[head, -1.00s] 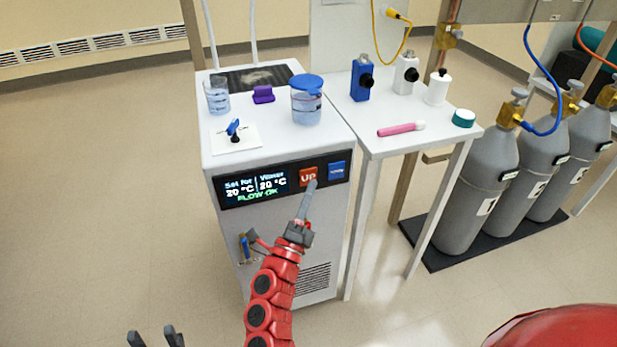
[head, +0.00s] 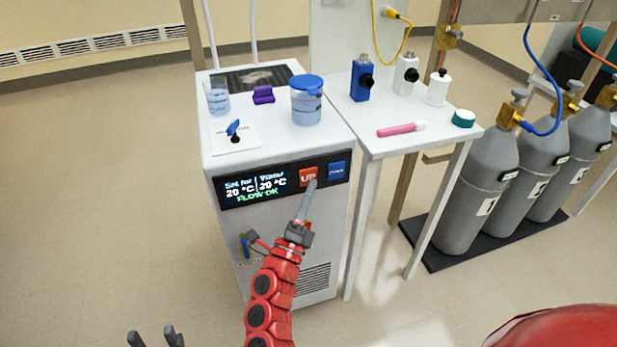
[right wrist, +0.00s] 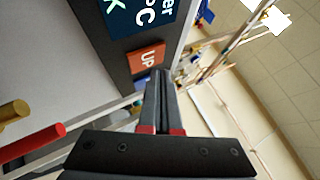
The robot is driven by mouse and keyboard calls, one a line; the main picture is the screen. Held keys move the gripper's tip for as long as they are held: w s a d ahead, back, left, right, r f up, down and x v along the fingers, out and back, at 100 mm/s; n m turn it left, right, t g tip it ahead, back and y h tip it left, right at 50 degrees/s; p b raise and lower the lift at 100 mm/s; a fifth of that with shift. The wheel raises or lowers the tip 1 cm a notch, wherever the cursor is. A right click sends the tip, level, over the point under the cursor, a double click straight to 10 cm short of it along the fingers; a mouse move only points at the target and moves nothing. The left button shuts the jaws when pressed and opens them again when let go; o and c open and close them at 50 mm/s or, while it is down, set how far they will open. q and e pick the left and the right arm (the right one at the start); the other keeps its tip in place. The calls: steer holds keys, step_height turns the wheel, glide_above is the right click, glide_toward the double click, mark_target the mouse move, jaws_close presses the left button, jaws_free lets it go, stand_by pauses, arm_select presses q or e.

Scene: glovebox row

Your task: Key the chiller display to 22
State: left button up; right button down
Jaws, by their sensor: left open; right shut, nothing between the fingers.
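The chiller (head: 236,160) is a white box with a dark front panel. Its display (head: 254,187) reads "Set for 20 °C", "Water 20 °C" and "FLOW OK". The orange UP button (head: 308,175) is right of the display, with a blue button (head: 337,171) beside it. My right gripper (head: 311,184) is shut and empty, its tips at the lower edge of the UP button. In the right wrist view the shut fingertips (right wrist: 160,72) are close by the UP button (right wrist: 146,57); I cannot tell whether they touch. My left gripper (head: 155,338) is open, low at the bottom left.
On the chiller top are a blue-lidded jar (head: 307,104), a beaker (head: 217,100), a purple piece (head: 263,95) and a blue-handled valve (head: 234,130). A side table (head: 386,152) with bottles adjoins on the right. Gas cylinders (head: 480,190) stand beyond it. Floor at left is clear.

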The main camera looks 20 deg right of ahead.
steer(key=shift+w, duration=0.1)
stand_by(0.5)
steer(key=shift+w+b, duration=0.35)
steer(key=shift+w, duration=0.35)
stand_by(0.5)
stand_by(0.4)
steer(key=shift+s, duration=0.8)
steer(key=shift+s, duration=0.1)
steer(key=s+p, duration=0.1)
steer(key=s, duration=0.3)
steer(key=shift+s, duration=0.4)
stand_by(2.1)
